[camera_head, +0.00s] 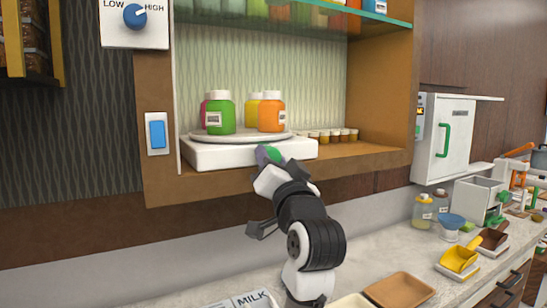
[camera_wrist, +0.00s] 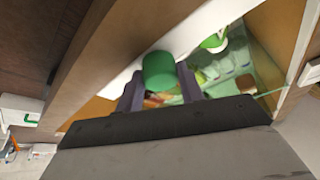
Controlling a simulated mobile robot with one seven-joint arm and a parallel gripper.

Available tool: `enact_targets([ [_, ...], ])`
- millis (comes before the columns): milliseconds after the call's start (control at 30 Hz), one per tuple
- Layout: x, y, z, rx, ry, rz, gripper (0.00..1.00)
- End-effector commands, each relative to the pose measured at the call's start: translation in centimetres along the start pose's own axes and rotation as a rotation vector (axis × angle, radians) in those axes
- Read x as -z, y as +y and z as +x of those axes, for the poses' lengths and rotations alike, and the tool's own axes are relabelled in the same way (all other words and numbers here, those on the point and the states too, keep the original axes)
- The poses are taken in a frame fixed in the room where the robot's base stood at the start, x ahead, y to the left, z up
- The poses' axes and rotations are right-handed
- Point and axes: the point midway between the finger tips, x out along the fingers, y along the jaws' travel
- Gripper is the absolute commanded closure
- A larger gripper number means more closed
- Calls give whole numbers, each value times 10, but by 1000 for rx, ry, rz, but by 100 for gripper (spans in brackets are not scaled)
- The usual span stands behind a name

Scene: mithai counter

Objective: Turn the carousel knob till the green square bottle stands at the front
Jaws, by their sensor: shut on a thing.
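The carousel has a round light plate (camera_head: 240,137) on a white base (camera_head: 212,156) in the wooden cabinet. A green bottle (camera_head: 221,117) stands front left on the plate. An orange bottle (camera_head: 271,113) stands at the right. A yellow bottle (camera_head: 252,107) and a mostly hidden red one (camera_head: 204,110) stand behind them. The green knob (camera_head: 273,154) is on the base's front; in the wrist view it is a green cylinder (camera_wrist: 158,70). My gripper (camera_head: 267,157) is shut on the knob, a finger on each side.
A glass shelf (camera_head: 300,20) with jars is above the carousel. Several small jars (camera_head: 335,135) stand in a row to its right. The counter below holds a tan tray (camera_head: 400,290), a yellow scoop (camera_head: 459,259) and jars. A blue switch (camera_head: 157,134) is on the cabinet's left post.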

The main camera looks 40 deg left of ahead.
Motion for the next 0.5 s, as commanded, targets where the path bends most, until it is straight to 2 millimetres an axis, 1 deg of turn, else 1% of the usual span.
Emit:
enact_targets([
  [500,2,-5,1,-188,14,451,85],
])
